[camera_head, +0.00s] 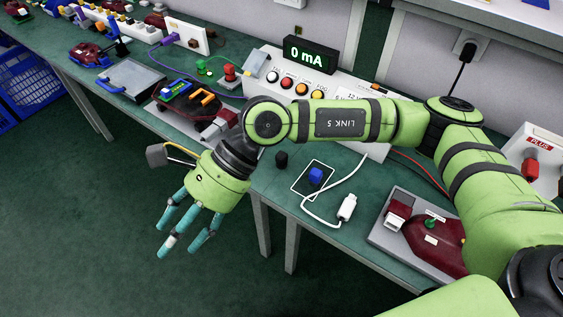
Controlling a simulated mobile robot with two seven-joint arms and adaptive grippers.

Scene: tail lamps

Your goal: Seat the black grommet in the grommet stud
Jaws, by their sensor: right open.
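A small black cylindrical piece (281,159), which looks like the black grommet, stands on the green bench top near the front edge, just right of my right wrist. My right gripper (179,236) hangs out past the bench's front edge over the floor, left of and nearer than the black piece. Its teal fingers are spread, with nothing between them. I cannot pick out the grommet stud with certainty; my right forearm hides part of the bench. My left gripper is not in view.
A blue block (315,176) sits on a white-outlined dark pad beside a white cable plug (347,207). A red lamp on a grey plate (432,244) lies to the right. A meter box (309,55) reading 0 mA stands behind.

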